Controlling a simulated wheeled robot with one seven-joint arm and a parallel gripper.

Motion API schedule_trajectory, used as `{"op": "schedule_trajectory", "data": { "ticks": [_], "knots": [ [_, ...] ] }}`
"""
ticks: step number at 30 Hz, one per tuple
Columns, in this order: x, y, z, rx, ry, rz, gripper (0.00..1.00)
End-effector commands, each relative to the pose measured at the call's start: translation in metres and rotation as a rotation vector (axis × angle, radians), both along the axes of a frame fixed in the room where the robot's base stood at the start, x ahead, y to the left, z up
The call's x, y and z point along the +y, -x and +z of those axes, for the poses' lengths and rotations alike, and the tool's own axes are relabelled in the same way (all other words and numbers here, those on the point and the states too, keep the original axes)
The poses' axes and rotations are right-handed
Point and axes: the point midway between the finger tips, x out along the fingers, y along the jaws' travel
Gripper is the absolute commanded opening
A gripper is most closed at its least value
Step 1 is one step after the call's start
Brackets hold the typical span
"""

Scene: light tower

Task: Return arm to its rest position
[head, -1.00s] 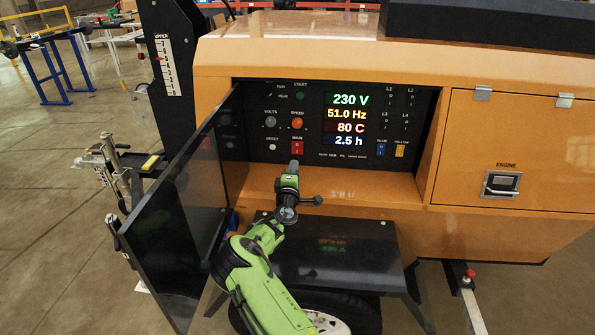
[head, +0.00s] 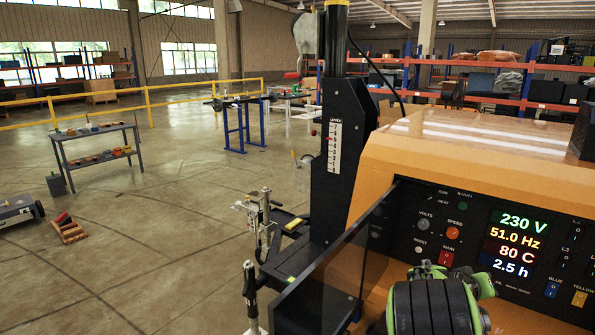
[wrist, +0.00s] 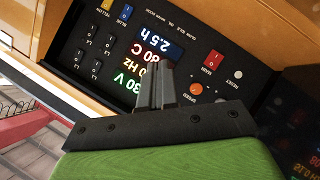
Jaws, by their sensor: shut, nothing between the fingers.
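My gripper (wrist: 158,80) is shut and empty in the wrist view, in front of the tower's control panel (wrist: 125,45). The panel appears turned nearly upside down there, and the fingers overlap part of its lit display (wrist: 150,62). In the head view my green and black arm (head: 435,300) rises at the bottom edge, just below the panel; its fingertips cannot be made out there. The display (head: 515,245) reads 230 V, 51.0 Hz, 80 C and 2.5 h. The red MAIN switch (head: 446,257) and orange SPEED knob (head: 454,232) are visible.
The open dark panel door (head: 335,270) stands just left of my arm. The black mast (head: 340,150) and metal stand (head: 262,225) are beyond it. Open floor (head: 160,230) lies to the left, with a small shelf table (head: 98,140) and a blue frame (head: 240,125) farther off.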

Motion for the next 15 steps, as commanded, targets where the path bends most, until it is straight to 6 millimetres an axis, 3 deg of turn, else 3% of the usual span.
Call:
{"op": "schedule_trajectory", "data": {
  "ticks": [1, 8, 12, 15],
  "knots": [
    [0.018, 0.018, 0.019, -0.024, -0.114, -0.006, 0.0],
    [0.132, 0.111, 0.075, -0.024, -0.561, 0.092, 0.0],
    [0.203, 0.187, 0.104, 0.033, -0.719, 0.216, 0.0],
    [0.243, 0.246, 0.112, 0.092, -0.768, 0.301, 0.0]
  ]
}}
